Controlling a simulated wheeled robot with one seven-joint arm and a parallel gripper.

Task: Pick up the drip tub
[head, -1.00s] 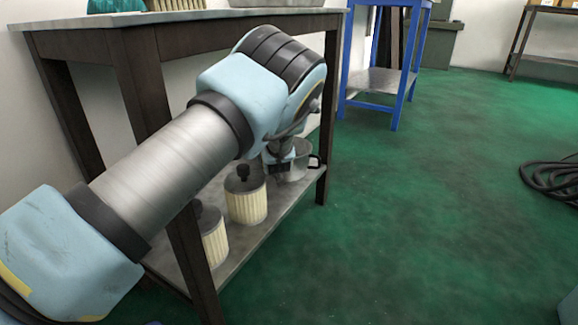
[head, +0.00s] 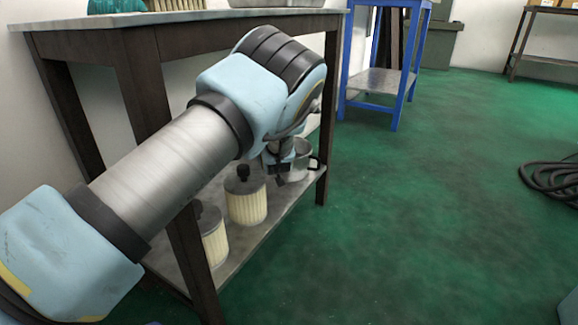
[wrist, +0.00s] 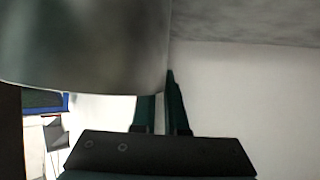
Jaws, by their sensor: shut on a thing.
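The drip tub (head: 301,158) is a grey metal vessel with a dark handle on its right side, at the far end of the lower shelf. My gripper (head: 281,174) is at its left side, partly hidden by my arm. In the wrist view the tub (wrist: 90,50) fills the upper left as a large, smooth grey shape. My gripper's fingers (wrist: 163,105) are at its edge, one partly behind it, and are shut on it. Whether the tub's base touches the shelf is hard to tell.
The lower shelf (head: 238,250) of the dark-legged table also holds two pale ribbed canisters with black tops (head: 247,200) (head: 213,238). A table leg (head: 326,135) stands close right of the tub. A blue stand (head: 385,80) is behind.

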